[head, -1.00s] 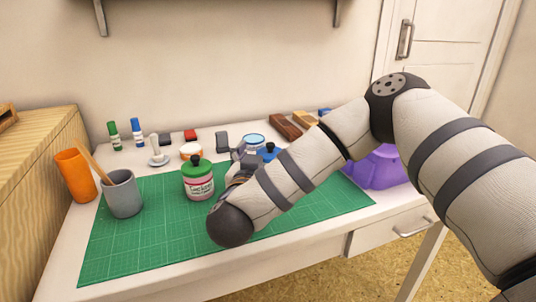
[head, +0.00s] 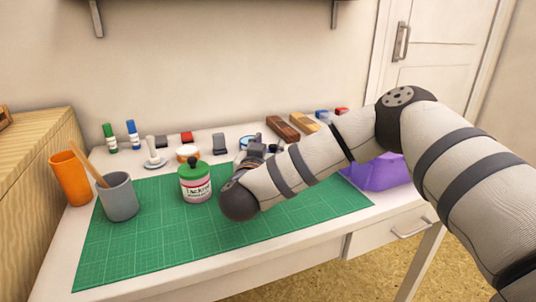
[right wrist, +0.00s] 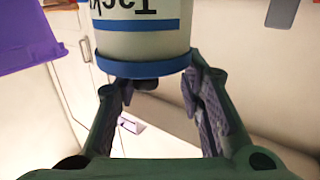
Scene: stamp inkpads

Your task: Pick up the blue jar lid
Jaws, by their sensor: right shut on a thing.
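My right gripper (head: 256,151) is over the right side of the green mat's back edge and hides the blue-lidded jar in the head view. The right wrist view shows a white labelled jar (right wrist: 140,28), upside down in the picture, with the blue jar lid (right wrist: 145,66) against its end. A dark knob (right wrist: 146,85) shows at the lid. The fingers of my right gripper (right wrist: 160,88) are shut on the lid, one on each side; the exact contact is hard to see. My left gripper is out of view.
A green-lidded jar (head: 196,187) stands left of my right gripper. A grey cup (head: 120,200) and an orange cup (head: 70,180) stand at left. Stamps and inkpads line the back. A purple bin (head: 374,172) is at right. The green mat (head: 150,240) is clear in front.

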